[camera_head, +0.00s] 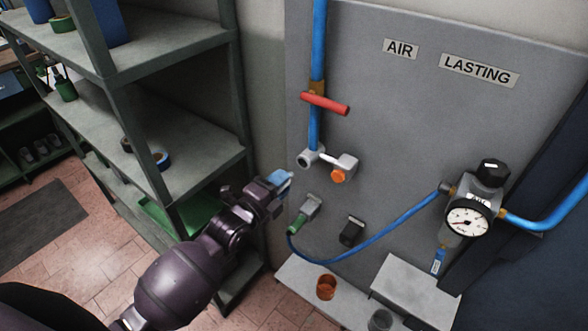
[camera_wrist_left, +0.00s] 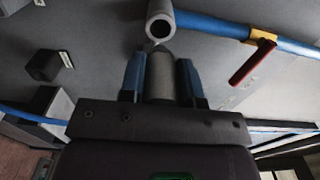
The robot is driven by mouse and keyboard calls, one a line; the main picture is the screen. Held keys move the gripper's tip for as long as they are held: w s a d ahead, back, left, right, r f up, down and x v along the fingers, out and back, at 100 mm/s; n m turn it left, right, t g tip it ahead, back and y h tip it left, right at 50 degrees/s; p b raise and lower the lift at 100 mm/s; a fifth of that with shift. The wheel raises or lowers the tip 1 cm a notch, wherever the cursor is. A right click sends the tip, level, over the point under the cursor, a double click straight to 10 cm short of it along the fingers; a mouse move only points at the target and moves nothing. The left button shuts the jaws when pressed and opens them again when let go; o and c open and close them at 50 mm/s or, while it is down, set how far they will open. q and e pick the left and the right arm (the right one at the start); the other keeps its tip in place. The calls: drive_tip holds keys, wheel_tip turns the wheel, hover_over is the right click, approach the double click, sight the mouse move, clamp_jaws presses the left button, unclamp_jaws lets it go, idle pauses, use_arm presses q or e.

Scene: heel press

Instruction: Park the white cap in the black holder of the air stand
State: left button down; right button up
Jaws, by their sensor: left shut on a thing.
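My left gripper (camera_head: 281,180) reaches in from the left, in front of the grey panel. In the left wrist view its two blue fingers (camera_wrist_left: 160,73) are shut on a pale grey-white cylinder, which I take as the white cap (camera_wrist_left: 160,82). In the head view the fingers mostly hide the cap. Just beyond the cap is the open pipe outlet (camera_wrist_left: 161,20), also in the head view (camera_head: 305,158); I cannot tell whether they touch. The black holder (camera_head: 351,231) on the panel is right of and below the gripper; it also shows in the left wrist view (camera_wrist_left: 43,66). My right gripper is out of view.
A red-handled valve (camera_head: 325,103) sits on the blue pipe above. A blue hose (camera_head: 388,222) runs to the gauge (camera_head: 467,220). Green shelving (camera_head: 190,165) stands at the left.

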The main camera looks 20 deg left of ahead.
use_arm(q)
drive_tip(key=shift+s+a, duration=0.1)
drive_tip(key=shift+s, duration=0.2)
